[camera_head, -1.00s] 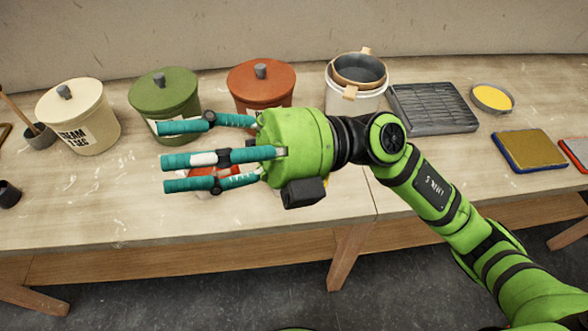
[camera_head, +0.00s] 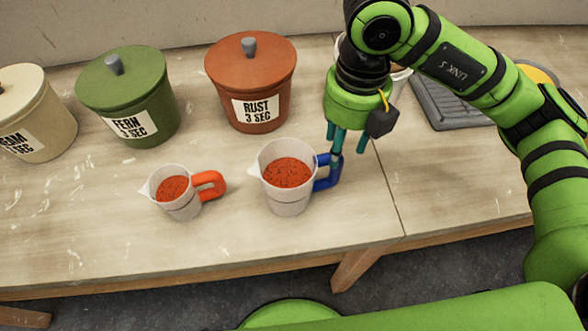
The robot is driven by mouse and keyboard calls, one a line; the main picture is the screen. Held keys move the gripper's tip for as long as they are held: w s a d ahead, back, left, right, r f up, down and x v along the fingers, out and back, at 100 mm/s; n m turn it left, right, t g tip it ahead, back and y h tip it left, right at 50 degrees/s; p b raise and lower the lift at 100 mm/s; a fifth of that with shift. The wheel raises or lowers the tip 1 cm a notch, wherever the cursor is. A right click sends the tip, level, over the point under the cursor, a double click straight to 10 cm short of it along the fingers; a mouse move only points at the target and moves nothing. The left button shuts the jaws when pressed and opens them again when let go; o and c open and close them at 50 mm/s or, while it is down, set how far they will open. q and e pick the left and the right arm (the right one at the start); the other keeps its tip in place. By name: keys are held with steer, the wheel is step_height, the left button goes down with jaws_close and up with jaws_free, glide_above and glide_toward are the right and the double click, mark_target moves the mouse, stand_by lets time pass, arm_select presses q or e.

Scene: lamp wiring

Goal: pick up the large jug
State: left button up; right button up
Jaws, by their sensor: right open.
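The large jug (camera_head: 288,196) is a pale, see-through cup with a blue handle (camera_head: 328,175) on its right side, and it stands upright on the table. It holds a speckled red-orange fill. A smaller jug (camera_head: 178,202) with an orange-red handle and similar fill stands to its left. My right gripper (camera_head: 346,150) points down with its teal fingers spread at the large jug's handle, open. The fingers overlap the top of the handle in the picture, and I cannot tell whether they touch it. My left gripper is not in view.
Cream (camera_head: 42,122), green (camera_head: 130,88) and rust (camera_head: 250,82) lidded pots stand behind the jugs. A grey ribbed tray (camera_head: 437,107) lies at the right, partly behind my right arm. The table's front (camera_head: 120,268) is clear.

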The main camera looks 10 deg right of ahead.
steer(key=shift+s+f+p, duration=0.3)
steer(key=shift+s+f, duration=0.15)
steer(key=shift+w+f+p, duration=0.15)
steer(key=shift+f+p, duration=0.3)
steer(key=shift+f, duration=0.5)
step_height(320, 180, down, 3)
steer(key=shift+w+a+r+p, duration=0.1)
steer(key=shift+a+r+p, duration=0.05)
steer(key=shift+p, duration=0.35)
steer(key=shift+f, duration=0.7)
steer(key=shift+w+f, duration=0.1)
steer(key=c, duration=0.9)
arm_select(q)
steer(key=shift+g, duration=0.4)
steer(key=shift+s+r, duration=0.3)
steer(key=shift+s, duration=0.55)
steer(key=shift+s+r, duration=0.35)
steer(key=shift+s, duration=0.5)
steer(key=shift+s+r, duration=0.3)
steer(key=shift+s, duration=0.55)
arm_select(e)
jaws_close()
